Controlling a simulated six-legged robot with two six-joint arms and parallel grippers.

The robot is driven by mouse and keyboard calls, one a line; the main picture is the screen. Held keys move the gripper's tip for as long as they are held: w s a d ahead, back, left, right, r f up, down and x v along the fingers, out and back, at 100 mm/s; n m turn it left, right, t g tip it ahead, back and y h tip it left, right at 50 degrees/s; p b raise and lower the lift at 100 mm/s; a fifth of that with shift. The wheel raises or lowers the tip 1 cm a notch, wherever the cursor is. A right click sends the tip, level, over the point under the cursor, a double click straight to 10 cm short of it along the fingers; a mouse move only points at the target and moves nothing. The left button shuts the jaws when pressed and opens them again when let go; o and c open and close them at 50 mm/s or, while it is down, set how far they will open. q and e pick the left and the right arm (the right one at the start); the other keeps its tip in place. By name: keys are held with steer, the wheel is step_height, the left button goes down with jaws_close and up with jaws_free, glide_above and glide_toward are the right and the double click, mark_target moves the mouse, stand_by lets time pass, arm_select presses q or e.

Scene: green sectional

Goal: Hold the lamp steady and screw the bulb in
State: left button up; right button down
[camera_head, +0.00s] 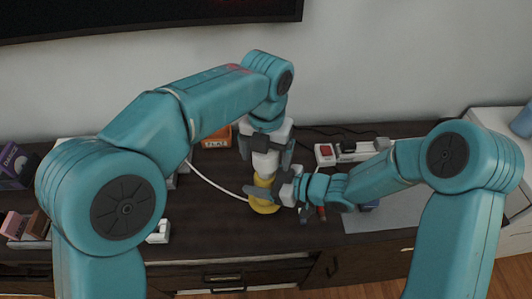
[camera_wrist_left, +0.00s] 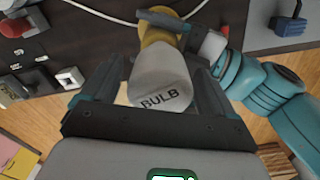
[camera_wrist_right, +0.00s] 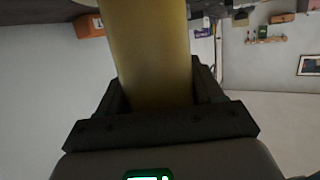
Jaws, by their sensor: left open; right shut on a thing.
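The yellow lamp (camera_head: 264,206) stands on the dark cabinet top, with a white cable running from it to the left. The white bulb (camera_head: 264,162) sits at the top of the lamp, upright; whether it is fully seated I cannot tell. In the left wrist view the bulb (camera_wrist_left: 160,82), marked BULB, lies between the fingers. My left gripper (camera_head: 265,150) is above the lamp, pointing down, its fingers open on either side of the bulb. My right gripper (camera_head: 268,188) is shut on the lamp's stem from the right; the yellow stem (camera_wrist_right: 147,55) fills its jaws in the right wrist view.
A white power strip (camera_head: 350,151) with a red switch lies behind the lamp to the right. An orange box (camera_head: 216,136) stands at the back. A grey mat (camera_head: 385,218) lies right, partly under my right arm. A dark purple box (camera_head: 14,165) is far left.

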arm_select(q)
step_height(320, 180, up, 4)
steer(key=shift+r, duration=0.15)
steer(key=shift+o, duration=0.3)
